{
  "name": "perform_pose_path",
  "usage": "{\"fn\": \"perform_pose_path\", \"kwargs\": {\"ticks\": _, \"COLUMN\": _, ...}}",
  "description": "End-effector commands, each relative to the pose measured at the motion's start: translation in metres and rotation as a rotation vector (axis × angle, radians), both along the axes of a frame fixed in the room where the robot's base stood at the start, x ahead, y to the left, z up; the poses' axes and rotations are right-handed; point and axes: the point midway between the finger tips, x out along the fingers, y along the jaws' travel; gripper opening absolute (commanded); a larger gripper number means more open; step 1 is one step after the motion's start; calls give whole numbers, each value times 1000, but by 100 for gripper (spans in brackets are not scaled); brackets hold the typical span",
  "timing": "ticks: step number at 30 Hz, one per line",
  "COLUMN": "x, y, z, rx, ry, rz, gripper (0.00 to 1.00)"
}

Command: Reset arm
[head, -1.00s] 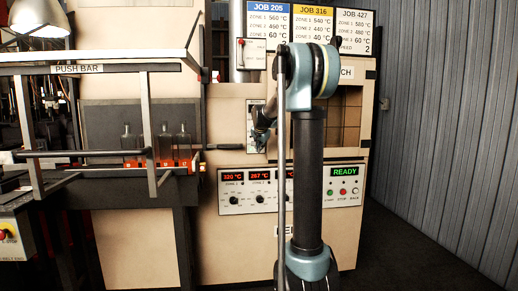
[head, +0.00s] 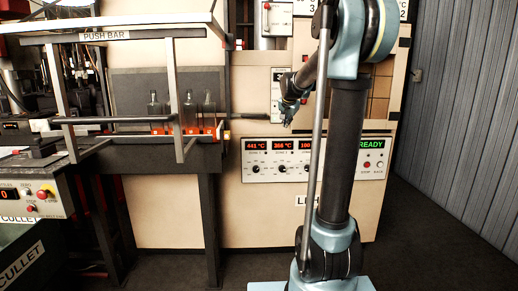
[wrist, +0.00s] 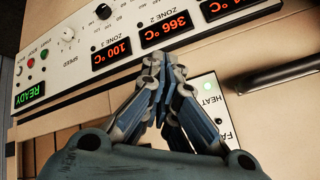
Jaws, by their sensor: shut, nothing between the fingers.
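My arm rises at the right of the head view and bends down to my gripper (head: 288,116), which points downward in front of the furnace front. In the wrist view my gripper (wrist: 158,68) has its fingers together, with nothing between them. Its tips lie over the edge of the control panel (wrist: 75,65), which appears upside down there. Beside the fingers is a white plate (wrist: 212,110) marked HEAT, with a lit green lamp (wrist: 208,87). In the head view the control panel (head: 262,181) sits below my gripper, with red readouts and a green READY display (head: 372,144).
At left stands a frame with a PUSH BAR label (head: 107,35). Several clear bottles (head: 187,108) stand behind its bars. A dark horizontal handle (wrist: 280,75) juts near my gripper. A CULLET bin (head: 22,265) is at lower left. Dark floor (head: 440,250) is open at right.

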Motion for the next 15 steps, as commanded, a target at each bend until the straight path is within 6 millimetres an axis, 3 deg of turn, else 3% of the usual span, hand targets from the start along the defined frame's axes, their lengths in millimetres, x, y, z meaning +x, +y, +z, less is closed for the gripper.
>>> {"fn": "perform_pose_path", "kwargs": {"ticks": 3, "x": -49, "y": -4, "z": -11, "rx": -35, "ry": 51, "rz": 42, "gripper": 0}}
{"fn": "perform_pose_path", "kwargs": {"ticks": 15, "x": -207, "y": -10, "z": -64, "rx": -135, "ry": 223, "rz": 214, "gripper": 0}}
